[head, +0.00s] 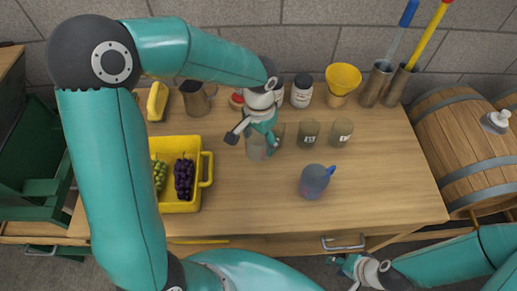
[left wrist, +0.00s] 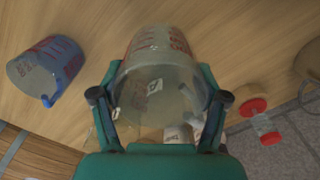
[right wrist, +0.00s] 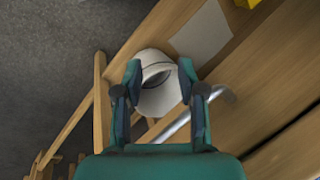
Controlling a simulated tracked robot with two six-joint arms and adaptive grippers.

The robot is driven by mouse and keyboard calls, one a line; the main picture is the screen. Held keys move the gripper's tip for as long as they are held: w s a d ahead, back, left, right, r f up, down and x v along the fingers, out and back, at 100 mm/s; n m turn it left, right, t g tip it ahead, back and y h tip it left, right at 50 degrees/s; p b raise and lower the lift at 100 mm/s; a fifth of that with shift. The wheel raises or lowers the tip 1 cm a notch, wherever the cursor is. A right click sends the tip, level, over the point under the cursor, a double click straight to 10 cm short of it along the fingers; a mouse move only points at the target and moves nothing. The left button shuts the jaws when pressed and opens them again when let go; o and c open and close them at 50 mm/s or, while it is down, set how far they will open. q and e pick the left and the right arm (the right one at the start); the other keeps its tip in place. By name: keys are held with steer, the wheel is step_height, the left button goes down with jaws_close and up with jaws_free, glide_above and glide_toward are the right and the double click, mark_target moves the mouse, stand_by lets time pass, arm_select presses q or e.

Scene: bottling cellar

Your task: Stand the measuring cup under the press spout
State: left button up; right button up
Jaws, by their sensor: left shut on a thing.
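A clear cup with red markings (left wrist: 158,50) is between the fingers of my left gripper (left wrist: 160,98), which is shut on it. In the head view my left gripper (head: 254,139) is over the middle of the table, with the clear cup (head: 257,152) partly hidden by it. A blue-tinted measuring cup with a blue handle (head: 315,181) stands apart to its right; it also shows with red markings in the left wrist view (left wrist: 47,70). My right gripper (head: 352,268) is open beyond the table's front edge. I cannot make out the press spout.
A yellow crate (head: 207,170) holds grapes at the left. Two greenish labelled cups (head: 308,135) (head: 341,132) stand behind the blue cup. A metal jug (head: 196,98), white jar (head: 301,91) and yellow funnel (head: 343,77) line the back. The right front tabletop is clear.

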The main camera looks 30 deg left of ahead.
arm_select(q)
steer(key=shift+f, duration=2.95)
steer(key=shift+f, duration=0.15)
steer(key=o, duration=1.2)
steer(key=shift+c, duration=0.2)
